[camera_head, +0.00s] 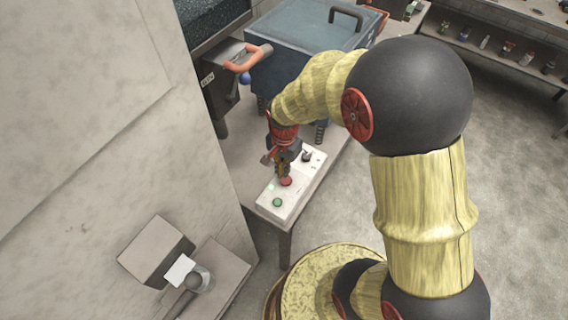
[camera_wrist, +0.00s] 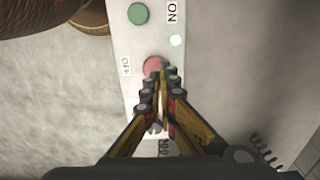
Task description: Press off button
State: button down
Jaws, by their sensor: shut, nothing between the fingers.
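The off button is a round red button (camera_head: 286,181) on a white control panel (camera_head: 294,204) on a table. In the wrist view the red button (camera_wrist: 153,67) lies beside the label OFF, at my fingertips, which partly cover it. My gripper (camera_head: 285,174) points down over the panel, shut and empty. In the wrist view my gripper's tips (camera_wrist: 161,70) meet at the red button's edge; I cannot tell whether they touch it. A green button (camera_head: 277,202) sits nearer the panel's front end, and it also shows in the wrist view (camera_wrist: 138,14) near the label ON.
A dark knob (camera_head: 307,156) stands on the panel beside my gripper. A blue-grey lidded box (camera_head: 300,45) and a machine with an orange handle (camera_head: 248,58) stand behind. A grey wall (camera_head: 90,130) is at left. Open floor (camera_head: 520,190) lies at right.

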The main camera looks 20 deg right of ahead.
aim_at(285, 180)
jog(key=shift+f, duration=1.2)
jog(key=shift+f, duration=0.1)
jog(key=shift+f+b, duration=0.4)
jog(key=shift+f, duration=0.5)
jog(key=shift+s+f, duration=0.2)
jog(key=shift+s, duration=0.05)
jog(key=shift+r+p, duration=0.45)
notch_tip(285, 180, up, 14)
jog(key=p, duration=0.5)
jog(key=shift+w, duration=0.4)
